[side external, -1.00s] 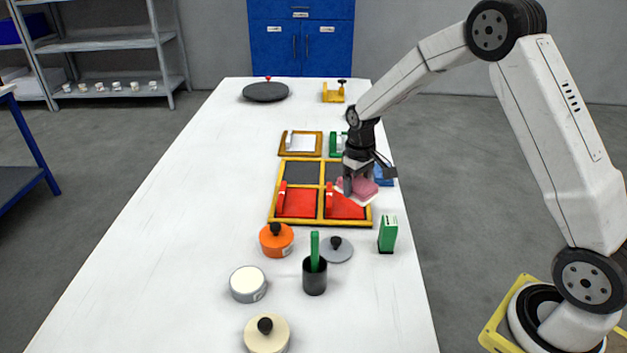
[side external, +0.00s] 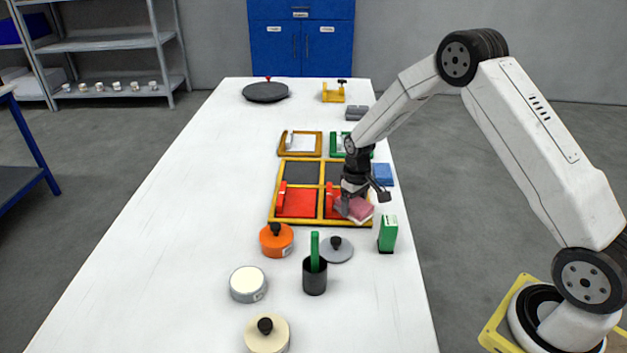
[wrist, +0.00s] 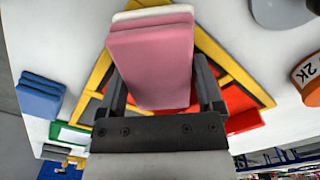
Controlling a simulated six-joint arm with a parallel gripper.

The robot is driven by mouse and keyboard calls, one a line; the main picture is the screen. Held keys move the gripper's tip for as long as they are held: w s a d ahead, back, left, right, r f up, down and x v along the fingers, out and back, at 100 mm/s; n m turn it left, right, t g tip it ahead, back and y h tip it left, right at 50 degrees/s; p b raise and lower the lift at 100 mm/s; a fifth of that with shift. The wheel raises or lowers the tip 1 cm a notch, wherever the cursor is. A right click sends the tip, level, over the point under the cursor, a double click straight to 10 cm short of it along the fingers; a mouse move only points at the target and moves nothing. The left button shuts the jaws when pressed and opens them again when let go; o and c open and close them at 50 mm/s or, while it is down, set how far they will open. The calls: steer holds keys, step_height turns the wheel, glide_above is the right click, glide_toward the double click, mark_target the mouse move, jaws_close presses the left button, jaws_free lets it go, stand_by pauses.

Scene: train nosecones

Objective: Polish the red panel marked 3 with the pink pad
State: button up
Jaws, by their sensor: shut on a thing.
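My gripper (side external: 352,190) is shut on the pink pad (side external: 357,209), which has a white layer on one face. In the wrist view the pad (wrist: 152,65) fills the space between the two fingers. In the side view the pad is over the right red panel (side external: 330,207) in the yellow frame (side external: 321,190), covering most of it. I cannot tell whether the pad touches the panel. A second red panel (side external: 297,204) lies to its left. No number is readable on either panel, so I cannot tell which is marked 3.
A green box (side external: 388,233) stands close to the frame's near right corner. An orange lidded pot (side external: 276,240), a grey lid (side external: 337,249) and a dark cup (side external: 314,277) stand in front. Blue pads (side external: 382,174) lie right of the frame. The table's left side is clear.

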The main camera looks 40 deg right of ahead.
steer(key=shift+w+d, duration=3.2)
steer(key=shift+d, duration=0.05)
steer(key=shift+s+a, duration=3.85)
steer(key=shift+r, duration=4.05)
